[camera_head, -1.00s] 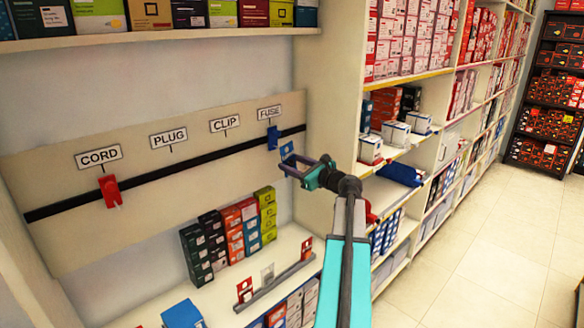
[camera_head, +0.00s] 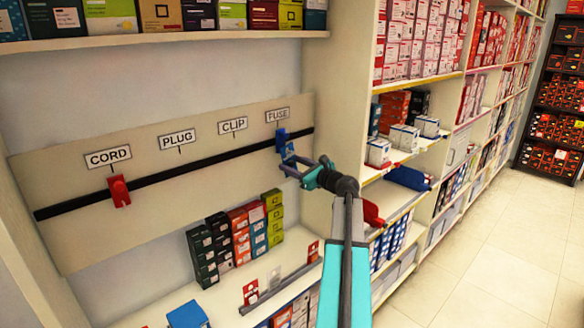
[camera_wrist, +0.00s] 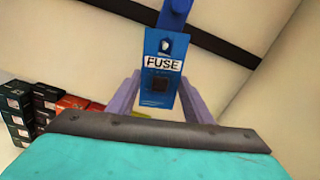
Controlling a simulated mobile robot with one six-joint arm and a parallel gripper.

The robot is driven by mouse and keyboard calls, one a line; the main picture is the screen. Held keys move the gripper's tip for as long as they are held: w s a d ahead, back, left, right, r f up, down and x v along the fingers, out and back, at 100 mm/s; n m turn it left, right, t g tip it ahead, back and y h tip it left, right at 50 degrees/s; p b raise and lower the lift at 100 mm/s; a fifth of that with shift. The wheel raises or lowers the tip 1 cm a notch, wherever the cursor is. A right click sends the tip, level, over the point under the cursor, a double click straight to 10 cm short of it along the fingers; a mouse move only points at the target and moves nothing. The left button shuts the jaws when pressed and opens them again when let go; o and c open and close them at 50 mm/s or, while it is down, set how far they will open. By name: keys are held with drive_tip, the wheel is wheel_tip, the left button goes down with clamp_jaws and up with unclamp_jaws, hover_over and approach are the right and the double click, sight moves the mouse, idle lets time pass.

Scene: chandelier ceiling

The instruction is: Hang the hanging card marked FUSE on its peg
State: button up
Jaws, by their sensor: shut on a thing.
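The blue card marked FUSE (camera_wrist: 162,75) hangs upright between the purple fingers of my gripper (camera_wrist: 160,103), which is shut on its lower part. Its hole near the top shows in the wrist view. A blue peg (camera_wrist: 175,14) is just above the card's top edge and overlaps it there; I cannot tell whether they touch. In the head view the blue peg (camera_head: 281,138) sits on the black rail (camera_head: 200,172) under the FUSE label (camera_head: 277,114). My gripper (camera_head: 293,168) holds the card (camera_head: 288,154) close below that peg.
A red peg (camera_head: 119,190) is on the rail under the CORD label (camera_head: 108,157). A grey holder (camera_head: 281,287) with several cards stands on the shelf below, near stacked boxes (camera_head: 239,236). A shelf upright (camera_head: 340,85) is right of the peg board.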

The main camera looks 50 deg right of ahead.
drive_tip(key=shift+w+f, duration=0.25)
drive_tip(key=shift+w, duration=0.05)
idle(0.6)
drive_tip(key=o, duration=0.9)
drive_tip(key=shift+c, duration=0.2)
drive_tip(key=s+a+b, duration=0.1)
drive_tip(key=s+b, duration=0.3)
drive_tip(key=s, duration=0.9)
drive_tip(key=shift+s+r+b, duration=0.2)
drive_tip(key=shift+s+b, duration=0.15)
